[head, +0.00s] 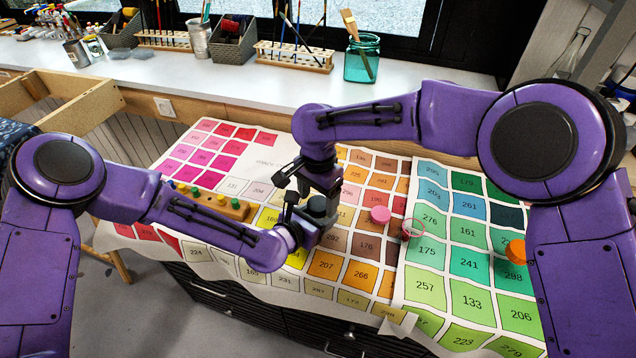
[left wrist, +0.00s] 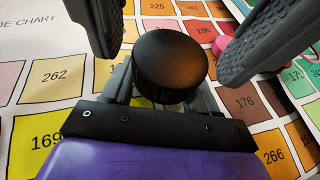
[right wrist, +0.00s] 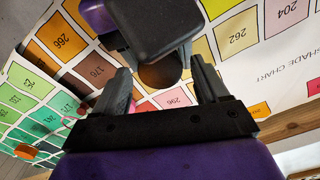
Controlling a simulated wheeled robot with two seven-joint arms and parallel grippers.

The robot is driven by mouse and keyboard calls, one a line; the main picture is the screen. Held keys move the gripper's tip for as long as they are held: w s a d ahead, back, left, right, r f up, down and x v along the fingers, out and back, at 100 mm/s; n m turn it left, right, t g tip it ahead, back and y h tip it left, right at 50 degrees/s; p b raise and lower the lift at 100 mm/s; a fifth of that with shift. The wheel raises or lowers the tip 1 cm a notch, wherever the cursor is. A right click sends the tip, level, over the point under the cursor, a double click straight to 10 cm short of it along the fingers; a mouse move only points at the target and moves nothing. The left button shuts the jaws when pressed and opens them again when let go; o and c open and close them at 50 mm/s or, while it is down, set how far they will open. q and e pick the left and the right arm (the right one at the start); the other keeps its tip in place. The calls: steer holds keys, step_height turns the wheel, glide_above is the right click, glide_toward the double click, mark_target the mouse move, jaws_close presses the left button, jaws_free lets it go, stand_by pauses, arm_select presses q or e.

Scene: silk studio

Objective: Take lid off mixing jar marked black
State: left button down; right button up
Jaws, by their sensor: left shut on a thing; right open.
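The black lid (head: 317,205) tops the jar on the shade chart. It shows as a round dark cap in the left wrist view (left wrist: 170,62) and partly in the right wrist view (right wrist: 160,75). My left gripper (head: 303,222) is shut low on the jar, under the lid; the jar's body is mostly hidden. My right gripper (head: 316,192) comes down from above, open. Its fingers stand on either side of the lid, apart from it in the left wrist view. In the right wrist view my right gripper (right wrist: 163,85) has the lid between its spread fingers.
A pink lid (head: 380,215) is close by on the right, and an orange lid (head: 516,250) is farther right. A wooden rack with coloured knobs (head: 212,201) lies to the left. A counter with brushes and a teal glass jar (head: 361,60) runs behind.

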steer(key=shift+f, duration=0.4)
steer(key=c, duration=1.1)
steer(key=n, duration=0.7)
steer(key=o, duration=1.1)
steer(key=shift+o, duration=0.2)
